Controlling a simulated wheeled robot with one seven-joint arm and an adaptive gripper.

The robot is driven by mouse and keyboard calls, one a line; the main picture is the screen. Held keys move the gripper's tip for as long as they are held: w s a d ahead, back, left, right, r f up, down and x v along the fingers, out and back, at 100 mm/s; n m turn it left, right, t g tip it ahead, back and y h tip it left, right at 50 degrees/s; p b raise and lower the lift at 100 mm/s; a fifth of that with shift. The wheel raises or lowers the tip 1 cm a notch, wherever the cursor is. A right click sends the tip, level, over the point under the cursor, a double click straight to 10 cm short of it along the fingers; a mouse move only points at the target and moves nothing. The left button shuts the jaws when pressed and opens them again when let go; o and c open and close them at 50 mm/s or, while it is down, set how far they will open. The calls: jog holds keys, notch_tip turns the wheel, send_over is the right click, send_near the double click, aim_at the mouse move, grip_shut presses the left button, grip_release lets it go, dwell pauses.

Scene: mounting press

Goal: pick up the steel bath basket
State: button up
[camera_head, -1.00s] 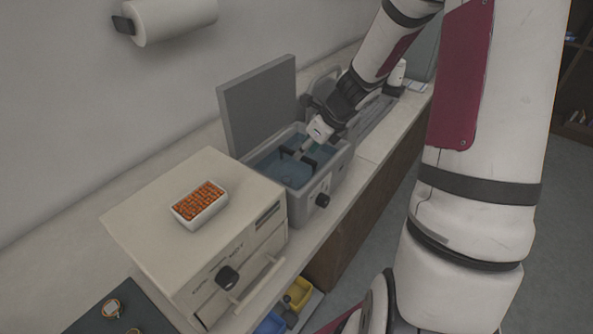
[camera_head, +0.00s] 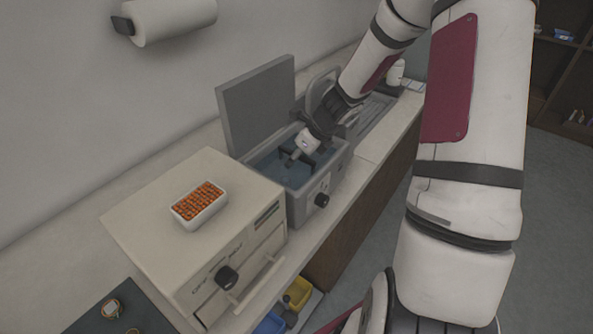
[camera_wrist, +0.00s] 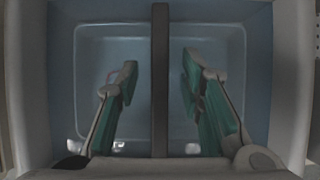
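The open grey water bath (camera_head: 327,183) stands on the counter with its lid raised, and blue water shows inside. In the wrist view, a dark straight bar (camera_wrist: 160,60), seemingly the handle of the steel bath basket, runs between my fingers. Below it lies a pale rounded rectangular outline, possibly the basket body; the head view mostly hides the basket behind my arm. My gripper (camera_wrist: 160,85) is open, with one teal-padded finger on each side of the bar and a gap on both sides. In the head view my gripper (camera_head: 298,155) reaches down into the bath.
A cream oven-like box (camera_head: 140,215) stands left of the bath, with a white tray of orange pieces (camera_head: 199,206) on top. The raised lid (camera_head: 258,105) is behind the bath. The bath walls (camera_wrist: 35,80) surround my gripper closely.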

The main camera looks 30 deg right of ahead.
jog(key=shift+f, duration=0.25)
dwell(0.3)
grip_shut()
